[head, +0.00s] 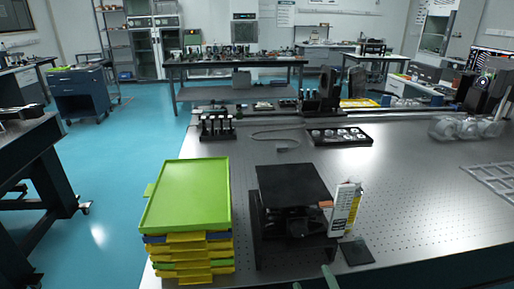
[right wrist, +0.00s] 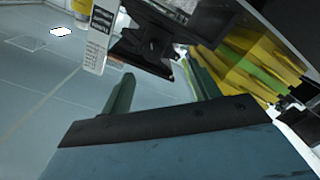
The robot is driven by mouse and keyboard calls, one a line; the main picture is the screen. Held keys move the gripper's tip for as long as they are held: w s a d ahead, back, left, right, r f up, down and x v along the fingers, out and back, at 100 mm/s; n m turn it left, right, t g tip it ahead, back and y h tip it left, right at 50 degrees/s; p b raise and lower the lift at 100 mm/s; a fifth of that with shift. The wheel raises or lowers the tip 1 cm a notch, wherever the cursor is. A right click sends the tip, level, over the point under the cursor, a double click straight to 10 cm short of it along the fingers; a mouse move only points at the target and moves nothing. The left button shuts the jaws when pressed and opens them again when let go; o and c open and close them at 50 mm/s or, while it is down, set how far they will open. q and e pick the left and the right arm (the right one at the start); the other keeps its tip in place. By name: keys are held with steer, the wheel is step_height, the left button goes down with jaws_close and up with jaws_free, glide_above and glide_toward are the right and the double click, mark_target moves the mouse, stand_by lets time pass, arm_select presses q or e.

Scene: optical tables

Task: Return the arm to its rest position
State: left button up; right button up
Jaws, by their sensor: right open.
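My right gripper (head: 314,280) shows at the bottom edge of the head view as two green fingertips, in front of the black lifting stage (head: 292,185). In the right wrist view my right gripper (right wrist: 163,82) has its two green fingers spread apart with nothing between them. The lower part of the black stage (right wrist: 152,42) shows beyond the fingers there. Most of the right gripper is cut off in the head view. My left gripper is not in view.
Green, yellow and blue trays (head: 186,195) are stacked left of the stage on the perforated optical table (head: 420,200). A white and yellow labelled box (head: 344,208) stands right of the stage, by a small black plate (head: 357,252). A black parts tray (head: 339,137) lies behind. The table's right middle is clear.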

steer(key=s+f+m+g, duration=0.1)
steer(key=s+f+g, duration=0.35)
steer(key=f, duration=0.95)
steer(key=s+f+m+g, duration=0.1)
steer(key=s+f+g, duration=0.3)
steer(key=f, duration=1)
steer(key=s+d+f+m+g, duration=0.1)
steer(key=s+d+f+g, duration=0.1)
steer(key=s+f, duration=0.3)
steer(key=s+d+f+m+g, duration=0.1)
steer(key=s+d+f+g, duration=0.2)
steer(key=s, duration=1.1)
steer(key=s+d+f+m+g+h, duration=0.1)
steer(key=s+d+f+m+g, duration=0.1)
steer(key=s+f, duration=0.7)
steer(key=d+g, duration=0.1)
steer(key=d, duration=0.1)
steer(key=shift+s+d+f, duration=0.2)
steer(key=shift+s+d, duration=0.05)
steer(key=shift+d, duration=0.05)
steer(key=shift+w, duration=0.1)
